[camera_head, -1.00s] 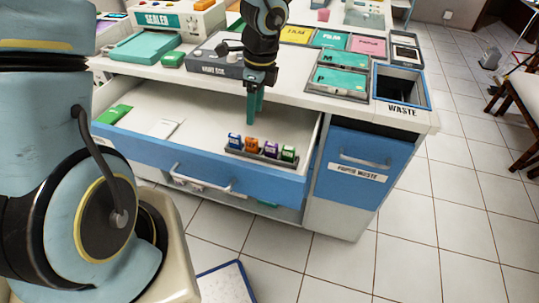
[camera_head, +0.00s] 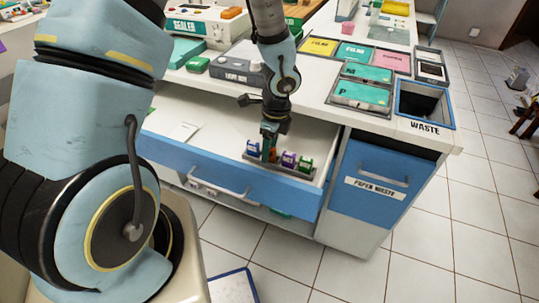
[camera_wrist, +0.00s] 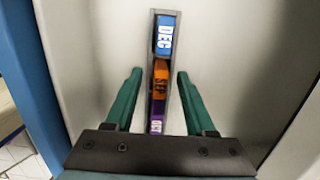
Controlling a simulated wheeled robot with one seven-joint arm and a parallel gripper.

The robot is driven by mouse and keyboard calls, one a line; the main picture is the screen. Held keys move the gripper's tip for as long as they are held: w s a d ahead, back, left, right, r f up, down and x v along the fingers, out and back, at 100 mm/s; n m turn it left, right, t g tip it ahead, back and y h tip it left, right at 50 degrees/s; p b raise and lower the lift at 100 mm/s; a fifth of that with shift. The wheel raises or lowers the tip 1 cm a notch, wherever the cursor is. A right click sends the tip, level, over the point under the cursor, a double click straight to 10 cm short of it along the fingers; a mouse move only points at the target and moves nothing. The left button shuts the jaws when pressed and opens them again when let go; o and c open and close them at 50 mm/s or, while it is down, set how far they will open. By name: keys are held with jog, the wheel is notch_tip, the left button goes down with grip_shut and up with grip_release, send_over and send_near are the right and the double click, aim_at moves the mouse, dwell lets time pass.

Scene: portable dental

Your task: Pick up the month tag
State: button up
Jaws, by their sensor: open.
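A row of small month tags stands in a dark narrow holder (camera_head: 284,171) inside the open drawer. The blue tag (camera_head: 253,148), purple tag (camera_head: 288,159) and green tag (camera_head: 305,164) show in the head view, with the orange one mostly hidden by my gripper (camera_head: 268,145). In the wrist view the blue tag (camera_wrist: 165,37) reads DEC, and the orange tag (camera_wrist: 160,80) lies between the two green fingers of my gripper (camera_wrist: 159,75). The fingers are open, one on each side of the row, with gaps to the tag. The purple tag (camera_wrist: 156,118) is nearer the palm.
The counter above holds a grey box (camera_head: 238,70), green trays and a waste opening (camera_head: 424,100). Drawer floor beside the holder is clear.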

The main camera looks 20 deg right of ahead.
jog(key=shift+c, duration=0.2)
grip_shut()
dwell(0.4)
